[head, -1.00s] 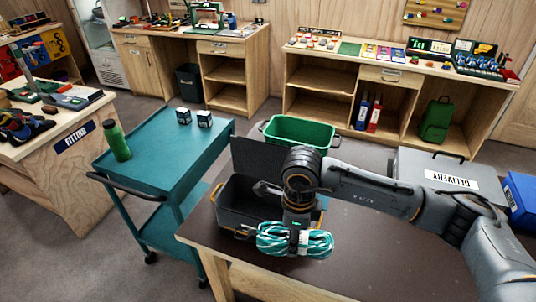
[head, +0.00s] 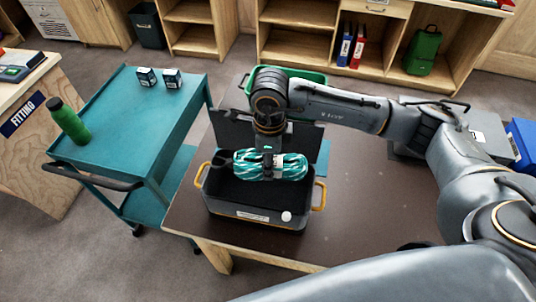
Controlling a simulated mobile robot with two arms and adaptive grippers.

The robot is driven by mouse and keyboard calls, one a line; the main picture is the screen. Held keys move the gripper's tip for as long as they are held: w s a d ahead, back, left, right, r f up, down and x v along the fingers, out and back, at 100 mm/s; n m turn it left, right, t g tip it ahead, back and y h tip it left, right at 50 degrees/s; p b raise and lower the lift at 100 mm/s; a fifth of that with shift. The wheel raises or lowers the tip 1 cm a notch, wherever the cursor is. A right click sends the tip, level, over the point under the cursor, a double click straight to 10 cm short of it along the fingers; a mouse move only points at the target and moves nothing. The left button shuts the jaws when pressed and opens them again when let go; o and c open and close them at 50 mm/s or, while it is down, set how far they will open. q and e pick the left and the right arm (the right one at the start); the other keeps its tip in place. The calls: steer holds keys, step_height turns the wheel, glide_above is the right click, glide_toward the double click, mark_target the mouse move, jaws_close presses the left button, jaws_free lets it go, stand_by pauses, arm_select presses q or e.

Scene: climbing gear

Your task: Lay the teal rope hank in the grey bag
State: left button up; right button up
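The grey bag (head: 262,217) stands open on the brown table, with yellow-orange handles at both ends, a dark interior and its lid raised behind. The teal rope hank (head: 291,167), teal and white with a pale band, lies crosswise over the back part of the bag's opening. My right gripper (head: 268,168) points down at the middle of the hank and is shut on it. The hank hides part of the fingers and the bag's back rim. I cannot tell whether the hank touches the bag. My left gripper is not in view.
A green crate (head: 308,76) is behind the bag, partly hidden by my arm. A teal trolley (head: 135,118) with a green bottle (head: 69,121) and two small boxes stands at left. The brown table (head: 365,205) is bare right of the bag.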

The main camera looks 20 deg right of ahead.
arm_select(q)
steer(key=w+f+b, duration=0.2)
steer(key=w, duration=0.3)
arm_select(e)
steer(key=f, duration=0.4)
steer(key=shift+w, duration=0.4)
step_height(320, 180, down, 10)
steer(key=b, duration=0.9)
steer(key=shift+f+b, duration=0.1)
steer(key=shift+b, duration=0.3)
step_height(320, 180, down, 3)
steer(key=b, duration=0.3)
steer(key=shift+f, duration=0.2)
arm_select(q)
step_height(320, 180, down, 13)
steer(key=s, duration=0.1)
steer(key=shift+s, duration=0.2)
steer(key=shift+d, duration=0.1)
arm_select(e)
steer(key=o, duration=1.5)
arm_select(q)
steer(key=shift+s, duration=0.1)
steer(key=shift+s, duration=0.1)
